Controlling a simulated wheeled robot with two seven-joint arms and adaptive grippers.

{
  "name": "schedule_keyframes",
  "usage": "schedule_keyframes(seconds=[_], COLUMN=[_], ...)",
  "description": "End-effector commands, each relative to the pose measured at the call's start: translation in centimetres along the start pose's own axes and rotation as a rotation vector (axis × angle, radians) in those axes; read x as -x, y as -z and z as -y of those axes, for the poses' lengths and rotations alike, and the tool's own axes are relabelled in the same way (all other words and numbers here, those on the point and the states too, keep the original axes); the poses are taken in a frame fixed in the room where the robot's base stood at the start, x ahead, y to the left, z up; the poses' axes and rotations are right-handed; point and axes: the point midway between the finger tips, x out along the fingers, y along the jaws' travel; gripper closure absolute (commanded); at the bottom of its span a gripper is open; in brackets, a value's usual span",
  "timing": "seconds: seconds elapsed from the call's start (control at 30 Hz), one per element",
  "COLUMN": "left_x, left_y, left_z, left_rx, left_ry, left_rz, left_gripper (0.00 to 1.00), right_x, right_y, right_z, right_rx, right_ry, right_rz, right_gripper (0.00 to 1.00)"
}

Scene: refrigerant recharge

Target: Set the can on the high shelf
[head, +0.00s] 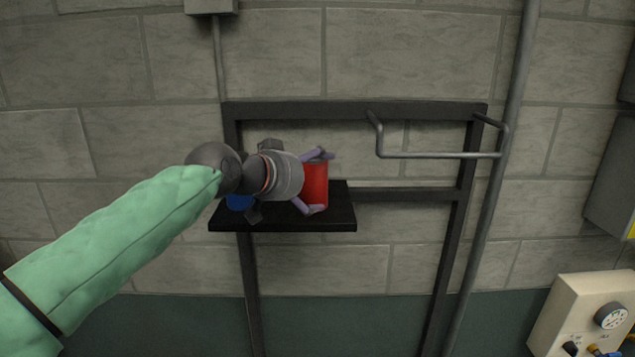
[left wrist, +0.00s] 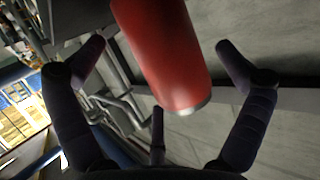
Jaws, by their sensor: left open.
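A red can (head: 315,185) stands upright on the small black shelf (head: 290,222) mounted on a dark metal frame against the wall. My left gripper (head: 318,182) reaches in from the left over the shelf, its purple fingers open on either side of the can. In the left wrist view the red can (left wrist: 165,50) lies between the spread fingers of the left gripper (left wrist: 160,58), with a gap showing on both sides. Part of the can is hidden behind the fingers in the head view. My right gripper is not in view.
A blue object (head: 239,202) sits on the shelf's left part, partly hidden by my gripper. A bent metal rail (head: 440,155) juts from the frame to the right. A vertical pipe (head: 495,180) runs beside the frame. A pale box with a gauge (head: 585,312) stands at lower right.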

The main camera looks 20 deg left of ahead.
Motion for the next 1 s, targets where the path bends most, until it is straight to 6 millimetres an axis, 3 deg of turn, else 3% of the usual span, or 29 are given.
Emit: schedule_keyframes(seconds=[0.2,0.43,0.63,1.0], left_x=[4.7,8.2,9.5,9.6], left_y=[-0.1,0.0,0.0,0.0], left_z=[0.0,0.0,0.0,0.0], left_rx=[-0.001,-0.001,-0.001,0.0], left_ry=[0.001,0.0,0.0,0.0], left_rz=[-0.005,-0.004,-0.002,-0.001], left_gripper=[0.0,0.0,0.0,0.0], right_x=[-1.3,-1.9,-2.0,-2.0], right_y=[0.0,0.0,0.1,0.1], right_z=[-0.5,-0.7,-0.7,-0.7], right_rx=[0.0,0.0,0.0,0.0], right_ry=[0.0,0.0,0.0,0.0], right_rz=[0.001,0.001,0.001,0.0], right_gripper=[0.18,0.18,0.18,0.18])
